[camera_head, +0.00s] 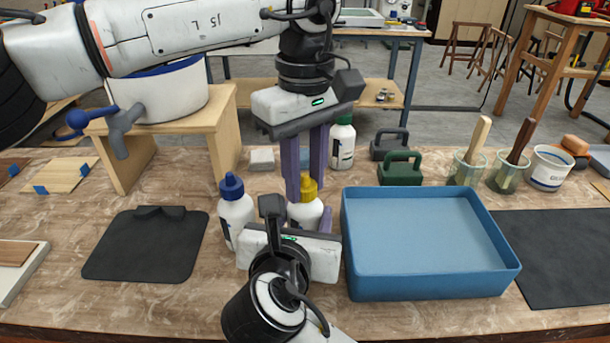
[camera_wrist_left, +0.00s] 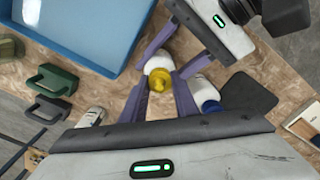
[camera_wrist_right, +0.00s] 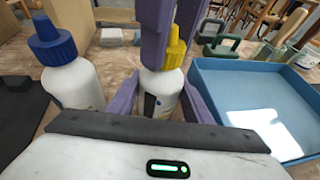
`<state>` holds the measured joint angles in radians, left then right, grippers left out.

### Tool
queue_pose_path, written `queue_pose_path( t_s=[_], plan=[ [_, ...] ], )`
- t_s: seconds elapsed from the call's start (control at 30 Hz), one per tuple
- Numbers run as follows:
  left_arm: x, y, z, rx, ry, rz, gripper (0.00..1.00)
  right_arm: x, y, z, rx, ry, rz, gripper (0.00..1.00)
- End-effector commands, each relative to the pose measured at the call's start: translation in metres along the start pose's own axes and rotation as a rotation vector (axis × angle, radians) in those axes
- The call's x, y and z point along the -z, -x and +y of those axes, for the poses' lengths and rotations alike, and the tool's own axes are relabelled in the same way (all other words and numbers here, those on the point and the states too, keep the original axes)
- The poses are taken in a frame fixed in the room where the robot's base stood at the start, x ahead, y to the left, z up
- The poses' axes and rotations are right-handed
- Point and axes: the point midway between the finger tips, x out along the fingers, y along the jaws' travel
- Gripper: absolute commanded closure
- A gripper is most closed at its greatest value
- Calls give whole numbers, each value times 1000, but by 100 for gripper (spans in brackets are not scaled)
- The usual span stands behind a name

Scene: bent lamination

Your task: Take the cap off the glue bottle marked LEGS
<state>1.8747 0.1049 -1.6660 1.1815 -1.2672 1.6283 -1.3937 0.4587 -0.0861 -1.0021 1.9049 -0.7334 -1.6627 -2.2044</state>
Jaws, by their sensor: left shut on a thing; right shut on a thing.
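A white bottle (camera_wrist_right: 161,88) with a yellow cap (camera_head: 308,186) stands on the table between both grippers. I cannot read its label, so LEGS is not confirmed. My left gripper (camera_head: 305,188) points down from above and is shut on the yellow cap, which also shows in the left wrist view (camera_wrist_left: 160,81). The cap sits at the top of the bottle; I see no gap. My right gripper (camera_wrist_right: 160,100) reaches in from the front, low down, and is shut on the bottle's body. A blue-capped white bottle (camera_head: 235,212) stands to the left, and a green-capped one (camera_head: 342,144) behind.
A blue tray (camera_head: 430,285) lies close on the right. A black mat (camera_head: 145,250) is at left. Green and dark blocks with handles (camera_head: 400,170) and brush cups (camera_head: 466,170) are behind the tray.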

Motion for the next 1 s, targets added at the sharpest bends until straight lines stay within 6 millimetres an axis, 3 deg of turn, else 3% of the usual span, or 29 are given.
queue_pose_path(
  t_s=[1.0],
  plan=[
    [0,2,0,-2,2336,1,100,0,0,0,1,-1,-1,100]
  ],
)
